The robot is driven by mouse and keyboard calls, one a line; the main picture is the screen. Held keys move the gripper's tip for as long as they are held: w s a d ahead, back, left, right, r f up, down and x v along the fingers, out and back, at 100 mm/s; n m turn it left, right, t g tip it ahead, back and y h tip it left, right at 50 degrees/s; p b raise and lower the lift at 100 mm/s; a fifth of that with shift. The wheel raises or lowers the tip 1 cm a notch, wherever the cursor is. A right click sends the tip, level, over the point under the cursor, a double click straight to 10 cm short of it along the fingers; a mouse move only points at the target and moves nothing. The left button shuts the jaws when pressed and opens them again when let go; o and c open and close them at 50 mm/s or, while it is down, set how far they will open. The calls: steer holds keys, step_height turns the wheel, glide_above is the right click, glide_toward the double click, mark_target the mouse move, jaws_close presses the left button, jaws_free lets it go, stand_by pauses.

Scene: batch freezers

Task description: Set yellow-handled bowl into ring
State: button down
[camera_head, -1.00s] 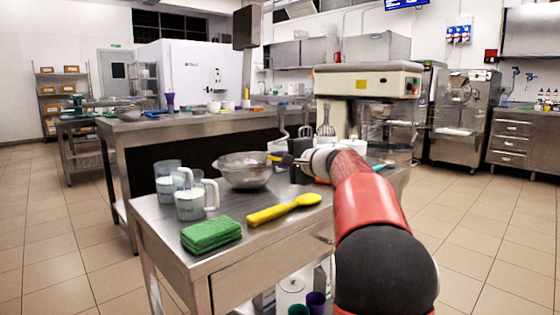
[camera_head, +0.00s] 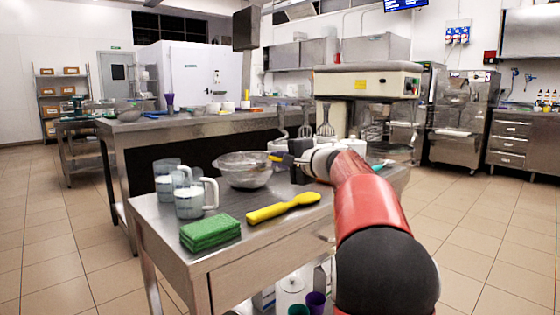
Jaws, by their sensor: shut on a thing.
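The steel bowl (camera_head: 243,174) is on or just above the steel worktable, behind the yellow spoon; I cannot tell whether it touches the top. Its yellow handle (camera_head: 276,157) shows at its right rim. My gripper (camera_head: 287,161) is at the bowl's right side, shut on the handle; the fingers are small and partly hidden by the wrist. The ring cannot be made out for certain; a large mixer (camera_head: 368,82) stands behind my arm, and its lower part is partly hidden.
On the worktable (camera_head: 165,222) are measuring jugs (camera_head: 190,197), green cloths (camera_head: 210,232) and a yellow spoon (camera_head: 283,208). Whisks (camera_head: 325,122) stand upright behind my gripper. A longer steel counter (camera_head: 190,125) is behind. Tiled floor is open at the right.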

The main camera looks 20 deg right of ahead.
steer(key=shift+w+f, duration=0.1)
steer(key=shift+f, duration=0.55)
steer(key=c, duration=1.5)
jaws_free()
steer(key=shift+w, duration=0.1)
steer(key=shift+o, duration=1.1)
steer(key=shift+r, duration=0.15)
